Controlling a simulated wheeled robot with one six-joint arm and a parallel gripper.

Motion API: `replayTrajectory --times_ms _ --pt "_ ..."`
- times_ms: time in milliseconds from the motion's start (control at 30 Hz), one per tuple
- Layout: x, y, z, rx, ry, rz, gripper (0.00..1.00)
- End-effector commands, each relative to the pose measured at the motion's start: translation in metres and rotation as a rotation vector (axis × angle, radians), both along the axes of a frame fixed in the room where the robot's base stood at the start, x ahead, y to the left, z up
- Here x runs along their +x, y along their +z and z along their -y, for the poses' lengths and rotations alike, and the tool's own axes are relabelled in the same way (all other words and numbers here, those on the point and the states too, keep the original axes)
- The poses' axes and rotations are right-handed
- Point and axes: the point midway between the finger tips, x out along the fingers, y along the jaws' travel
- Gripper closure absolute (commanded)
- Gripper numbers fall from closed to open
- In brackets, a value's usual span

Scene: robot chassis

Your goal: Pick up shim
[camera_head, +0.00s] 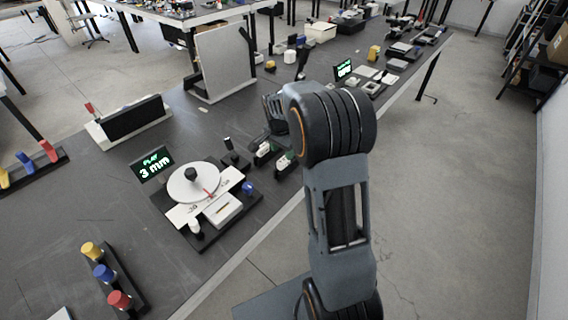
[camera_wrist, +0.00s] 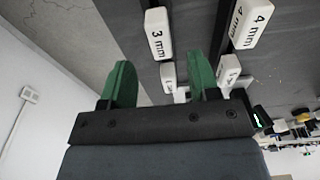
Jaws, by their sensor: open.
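The shims are white labelled blocks. In the wrist view, a shim marked 3 mm (camera_wrist: 157,35) lies beyond the gap between my fingertips, and a shim marked 4 mm (camera_wrist: 252,22) is to its right. Smaller white pieces (camera_wrist: 168,76) show below them, partly hidden by the right finger. My gripper (camera_wrist: 161,78) has two green fingers set wide apart with nothing between them. In the head view my gripper (camera_head: 276,152) is low over the table near white blocks (camera_head: 264,150), partly hidden by my arm.
A fixture with a round white dial (camera_head: 193,181) stands left of the gripper. A display (camera_head: 153,163) behind it reads PLAY 3 mm. A black panel (camera_head: 134,119) stands behind that. Coloured knobs (camera_head: 104,272) are at the front left. Bare dark table lies between.

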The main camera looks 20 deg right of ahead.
Motion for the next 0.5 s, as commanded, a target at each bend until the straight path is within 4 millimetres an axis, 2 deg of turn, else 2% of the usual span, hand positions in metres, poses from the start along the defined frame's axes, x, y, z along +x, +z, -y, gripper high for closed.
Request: replayTrajectory --times_ms 133,333,500 --pt "0.0 -0.009 0.0 0.001 0.0 -0.004 0.45" --pt "0.002 -0.036 0.001 0.001 0.0 -0.003 0.45" --pt "0.002 -0.051 0.003 0.0 0.0 -0.001 0.45"
